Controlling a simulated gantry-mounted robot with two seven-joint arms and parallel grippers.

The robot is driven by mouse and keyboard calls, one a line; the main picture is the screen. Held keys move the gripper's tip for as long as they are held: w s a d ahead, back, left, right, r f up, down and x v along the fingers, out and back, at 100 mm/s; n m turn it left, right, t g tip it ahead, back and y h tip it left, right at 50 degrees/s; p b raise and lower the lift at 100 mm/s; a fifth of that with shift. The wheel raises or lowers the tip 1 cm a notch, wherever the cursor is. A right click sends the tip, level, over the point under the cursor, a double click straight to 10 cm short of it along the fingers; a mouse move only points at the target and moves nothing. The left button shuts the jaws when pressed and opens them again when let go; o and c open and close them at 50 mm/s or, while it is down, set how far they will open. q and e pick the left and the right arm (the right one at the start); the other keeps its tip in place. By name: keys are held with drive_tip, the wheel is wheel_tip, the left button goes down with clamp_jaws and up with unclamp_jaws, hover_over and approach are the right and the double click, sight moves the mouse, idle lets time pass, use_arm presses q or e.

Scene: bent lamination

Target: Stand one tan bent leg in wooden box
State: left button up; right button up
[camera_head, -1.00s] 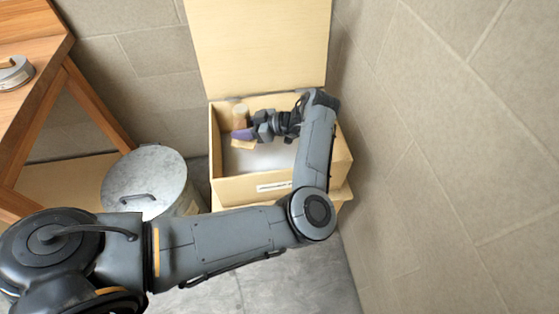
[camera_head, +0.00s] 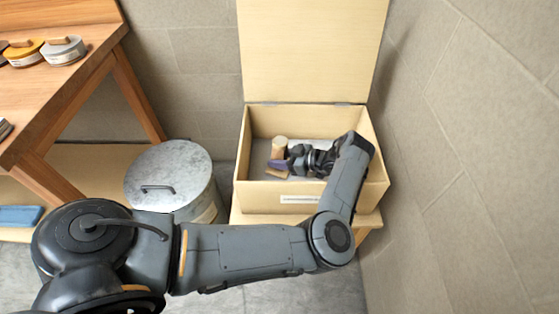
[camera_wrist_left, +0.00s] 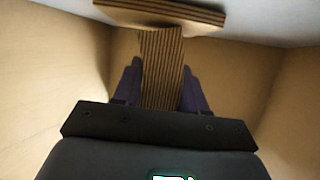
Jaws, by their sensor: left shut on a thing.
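The wooden box (camera_head: 260,195) stands open at the centre right in the head view, its lid (camera_head: 312,50) raised against the wall. My left gripper (camera_head: 280,167) reaches inside the box from the right, near its left side. The tan bent leg (camera_head: 279,147) shows beyond the purple fingers, inside the box walls. In the left wrist view, its striped laminated edge (camera_wrist_left: 161,65) lies between the two purple fingers of my left gripper (camera_wrist_left: 160,88), which is shut on it. A wider crosspiece shows at its far end. Whether the leg touches the box floor is unclear. My right gripper is not in view.
A grey metal bin (camera_head: 168,172) stands left of the box. The tiled wall (camera_head: 450,150) is close on the right. The box sits on a wooden stand (camera_head: 360,220).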

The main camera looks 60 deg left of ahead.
sight(285, 158)
use_arm(q)
drive_tip(key=shift+w, duration=0.1)
drive_tip(key=o, duration=1.2)
drive_tip(key=shift+f, duration=0.15)
drive_tip(key=shift+w+d+r, duration=0.1)
drive_tip(key=shift+r, duration=0.25)
drive_tip(key=shift+v, duration=3.6)
